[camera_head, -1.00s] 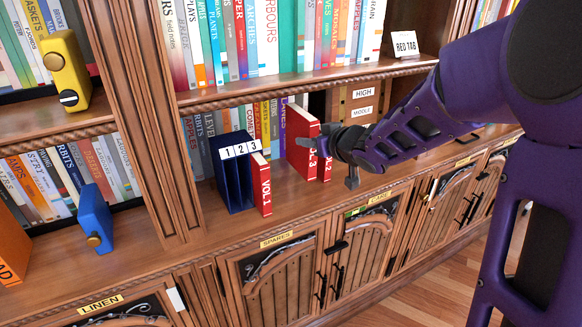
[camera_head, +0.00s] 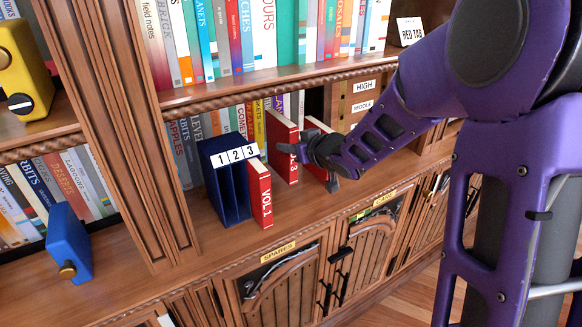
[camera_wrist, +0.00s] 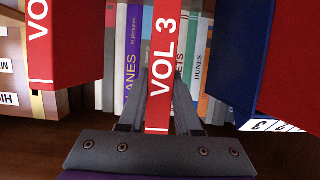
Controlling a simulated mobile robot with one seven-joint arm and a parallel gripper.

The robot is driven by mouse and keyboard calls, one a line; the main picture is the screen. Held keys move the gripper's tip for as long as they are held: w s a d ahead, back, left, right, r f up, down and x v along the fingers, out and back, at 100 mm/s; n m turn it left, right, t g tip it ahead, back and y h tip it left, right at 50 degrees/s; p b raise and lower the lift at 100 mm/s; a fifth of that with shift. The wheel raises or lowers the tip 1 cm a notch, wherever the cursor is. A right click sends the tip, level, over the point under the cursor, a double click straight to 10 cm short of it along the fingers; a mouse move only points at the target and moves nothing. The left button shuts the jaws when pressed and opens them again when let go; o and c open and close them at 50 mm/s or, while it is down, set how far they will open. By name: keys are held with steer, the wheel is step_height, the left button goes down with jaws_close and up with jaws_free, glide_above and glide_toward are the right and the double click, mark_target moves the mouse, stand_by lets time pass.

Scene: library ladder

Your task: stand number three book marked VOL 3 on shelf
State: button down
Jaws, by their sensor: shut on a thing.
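The red VOL 3 book (camera_head: 283,147) is upright in my gripper (camera_head: 302,152), to the right of the blue holder. In the wrist view my gripper (camera_wrist: 158,112) has a finger on each side of the white-lettered VOL 3 spine (camera_wrist: 163,60). I cannot tell whether the book's base touches the shelf (camera_head: 215,243). The blue holder (camera_head: 228,190) has slots labelled 1, 2, 3. The red VOL 1 book (camera_head: 260,193) stands at its right side. Another red book (camera_head: 318,128) stands right of VOL 3, partly hidden by my gripper; it also shows in the wrist view (camera_wrist: 70,45).
A row of books (camera_head: 190,140) stands behind. An upper shelf (camera_head: 250,90) with more books overhangs. A HIGH/MIDDLE labelled box (camera_head: 362,95) is at the right.

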mark_target(291, 159)
steer(key=shift+f+b, duration=0.6)
steer(key=shift+f, duration=1.4)
steer(key=shift+f, duration=0.1)
steer(key=shift+f, duration=0.2)
steer(key=c, duration=0.6)
jaws_free()
steer(key=shift+r, duration=0.1)
steer(key=shift+s+d+r, duration=0.1)
steer(key=shift+s+r, duration=0.05)
steer(key=shift+r, duration=0.15)
steer(key=p+v, duration=0.2)
steer(key=v, duration=0.9)
steer(key=shift+s+d, duration=0.2)
